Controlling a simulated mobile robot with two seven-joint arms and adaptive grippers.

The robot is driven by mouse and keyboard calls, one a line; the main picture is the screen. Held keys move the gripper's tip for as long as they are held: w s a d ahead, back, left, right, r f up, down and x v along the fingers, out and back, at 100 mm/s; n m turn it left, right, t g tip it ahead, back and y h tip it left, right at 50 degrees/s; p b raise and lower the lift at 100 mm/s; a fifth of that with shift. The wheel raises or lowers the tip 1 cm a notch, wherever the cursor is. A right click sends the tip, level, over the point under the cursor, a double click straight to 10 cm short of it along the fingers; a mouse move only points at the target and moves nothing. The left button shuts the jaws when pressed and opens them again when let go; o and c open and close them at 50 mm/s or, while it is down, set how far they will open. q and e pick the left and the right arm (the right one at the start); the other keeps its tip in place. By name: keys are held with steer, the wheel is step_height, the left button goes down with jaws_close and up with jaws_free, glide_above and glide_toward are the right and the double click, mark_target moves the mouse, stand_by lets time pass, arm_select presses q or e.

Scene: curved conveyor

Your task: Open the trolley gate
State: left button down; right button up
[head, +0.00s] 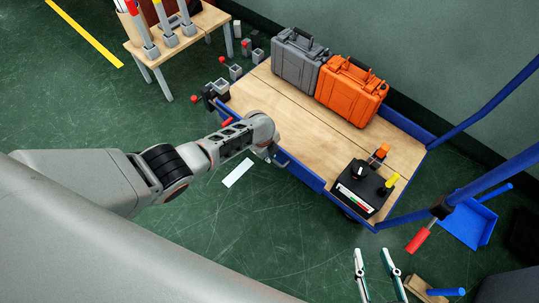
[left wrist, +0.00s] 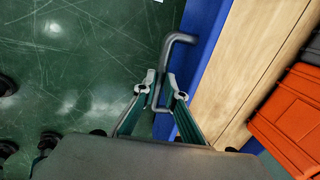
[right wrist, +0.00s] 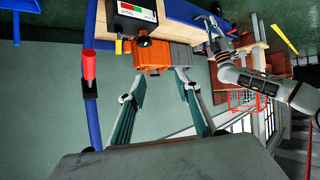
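The trolley (head: 300,125) has a wooden deck with a blue edge. A grey bent handle (left wrist: 170,55) sticks out from its blue side panel (left wrist: 205,45), which faces me and stands upright along the deck. My left gripper (head: 272,153) is at this side, and in the left wrist view its fingertips (left wrist: 161,78) are close together with the handle bar between them. The fingers look shut on the bar, though exact contact is hard to see. My right gripper (head: 374,252) is open and empty, in front of the trolley's right end; its spread fingers show in the right wrist view (right wrist: 154,85).
A grey case (head: 298,58) and an orange case (head: 350,90) stand on the deck. A black control box (head: 362,190) sits at its right corner. Blue push bars (head: 495,105) rise at the right. A small table (head: 205,20) stands behind left. Green floor in front is mostly free.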

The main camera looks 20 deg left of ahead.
arm_select(q)
steer(key=shift+f, duration=0.1)
arm_select(e)
steer(key=shift+s+d+f, duration=0.15)
steer(key=shift+s+f, duration=0.05)
steer(key=shift+f, duration=0.1)
arm_select(q)
steer(key=shift+s+a+f, duration=0.1)
steer(key=shift+s, duration=0.15)
arm_select(e)
steer(key=shift+s+f, duration=0.1)
